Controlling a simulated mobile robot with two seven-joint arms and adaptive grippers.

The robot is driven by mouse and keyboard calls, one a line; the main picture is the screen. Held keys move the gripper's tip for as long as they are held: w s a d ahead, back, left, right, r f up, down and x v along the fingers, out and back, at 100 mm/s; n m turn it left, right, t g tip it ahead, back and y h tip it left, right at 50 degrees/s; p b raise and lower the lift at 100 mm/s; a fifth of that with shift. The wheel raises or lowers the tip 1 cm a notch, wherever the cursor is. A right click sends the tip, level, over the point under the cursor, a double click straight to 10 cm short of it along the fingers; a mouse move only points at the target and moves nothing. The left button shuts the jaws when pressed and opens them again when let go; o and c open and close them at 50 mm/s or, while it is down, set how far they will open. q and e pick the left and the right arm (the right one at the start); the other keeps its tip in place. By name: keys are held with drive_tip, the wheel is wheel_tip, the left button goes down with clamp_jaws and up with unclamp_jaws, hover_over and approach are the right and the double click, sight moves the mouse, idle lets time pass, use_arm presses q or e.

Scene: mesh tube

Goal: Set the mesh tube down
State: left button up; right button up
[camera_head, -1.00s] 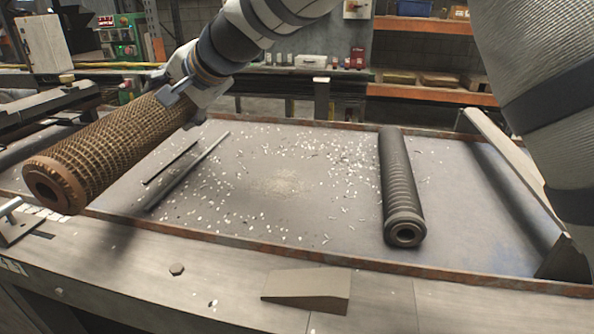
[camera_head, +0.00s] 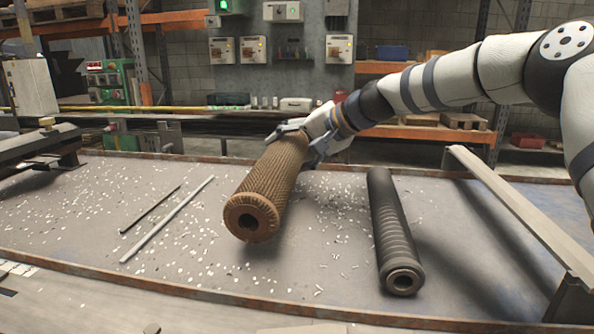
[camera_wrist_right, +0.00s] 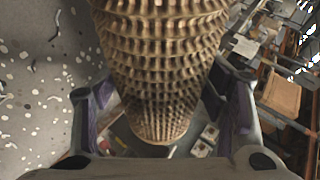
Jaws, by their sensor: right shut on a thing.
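The mesh tube (camera_head: 268,187) is a brown, ribbed cylinder with a hole in its near end. It is tilted, with the near end lower, and seems to hang above the middle of the tray (camera_head: 440,225). My right gripper (camera_head: 303,143) is shut on its far end. In the right wrist view the mesh tube (camera_wrist_right: 160,65) runs between the two fingers of the right gripper (camera_wrist_right: 160,115). My left gripper is in no view.
A dark ribbed roller (camera_head: 391,230) lies on the tray to the right of the tube. Two thin rods (camera_head: 168,218) lie at the left, among scattered pale chips. A grey rail (camera_head: 520,210) stands at the right. Free tray surface lies between tube and roller.

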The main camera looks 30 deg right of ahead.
drive_tip(key=shift+s+d+f, duration=0.1)
drive_tip(key=shift+d+f, duration=0.15)
drive_tip(key=f, duration=0.3)
drive_tip(key=shift+s+d+f, duration=0.15)
drive_tip(key=shift+d+f, duration=0.1)
drive_tip(key=shift+f, duration=0.15)
drive_tip(key=shift+r, duration=0.1)
drive_tip(key=o, duration=1.2)
drive_tip(key=shift+o, duration=0.2)
